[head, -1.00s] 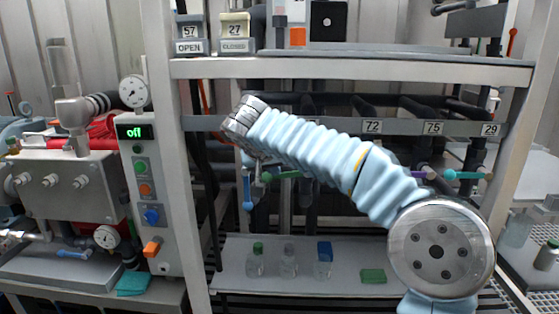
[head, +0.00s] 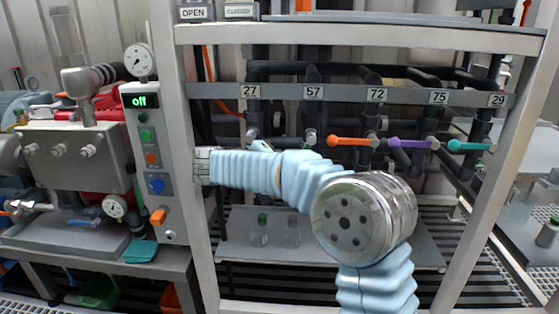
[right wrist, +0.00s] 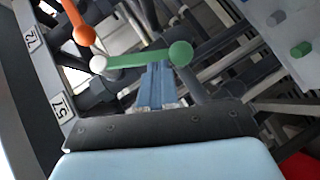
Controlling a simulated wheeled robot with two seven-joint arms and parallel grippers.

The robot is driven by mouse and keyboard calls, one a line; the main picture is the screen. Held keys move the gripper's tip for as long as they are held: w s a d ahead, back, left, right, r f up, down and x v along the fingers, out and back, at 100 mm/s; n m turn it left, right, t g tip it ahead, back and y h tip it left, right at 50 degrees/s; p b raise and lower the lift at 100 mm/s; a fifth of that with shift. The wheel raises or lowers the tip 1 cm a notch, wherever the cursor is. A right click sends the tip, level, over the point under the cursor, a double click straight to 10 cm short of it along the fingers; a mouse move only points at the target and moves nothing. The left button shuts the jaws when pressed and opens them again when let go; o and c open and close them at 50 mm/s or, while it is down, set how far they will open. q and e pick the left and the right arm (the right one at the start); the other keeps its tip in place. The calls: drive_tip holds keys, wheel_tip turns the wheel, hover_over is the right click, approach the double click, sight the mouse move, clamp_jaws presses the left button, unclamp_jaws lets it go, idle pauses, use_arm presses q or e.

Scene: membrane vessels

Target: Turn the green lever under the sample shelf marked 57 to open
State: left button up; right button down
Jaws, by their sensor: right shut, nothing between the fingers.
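The green lever (right wrist: 140,59) shows in the right wrist view. It runs from its pale hub (right wrist: 98,64) to a round green knob, roughly crosswise to the orange lever, so it points down from the rack's label rail. My right gripper (right wrist: 157,70) is shut and empty, its blue fingertips right beside the green lever; I cannot tell if they touch. The 57 label (head: 313,92) is on the rail above, and it also shows in the right wrist view (right wrist: 62,106). In the head view my right arm hides the green lever and my gripper's fingers. My left gripper is out of view.
Orange (head: 352,141), purple (head: 409,143) and teal (head: 469,146) levers lie level to the right. An OPEN sign (head: 193,13) and a CLOSED sign (head: 240,11) stand on the upper shelf. Bottles (head: 260,232) stand on the lower shelf. A control box (head: 150,175) is left.

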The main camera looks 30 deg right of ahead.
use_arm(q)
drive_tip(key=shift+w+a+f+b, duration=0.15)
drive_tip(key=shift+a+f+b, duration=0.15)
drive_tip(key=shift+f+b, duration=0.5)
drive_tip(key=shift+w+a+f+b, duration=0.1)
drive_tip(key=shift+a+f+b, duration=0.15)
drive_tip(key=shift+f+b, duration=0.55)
use_arm(e)
drive_tip(key=shift+s+d+f+n+h, duration=0.4)
drive_tip(key=shift+d+f+n+h, duration=0.2)
drive_tip(key=shift+d+h, duration=0.05)
drive_tip(key=shift+s+d+f+n+h, duration=0.35)
drive_tip(key=shift+d+f+n+h, duration=0.25)
drive_tip(key=shift+h, duration=0.05)
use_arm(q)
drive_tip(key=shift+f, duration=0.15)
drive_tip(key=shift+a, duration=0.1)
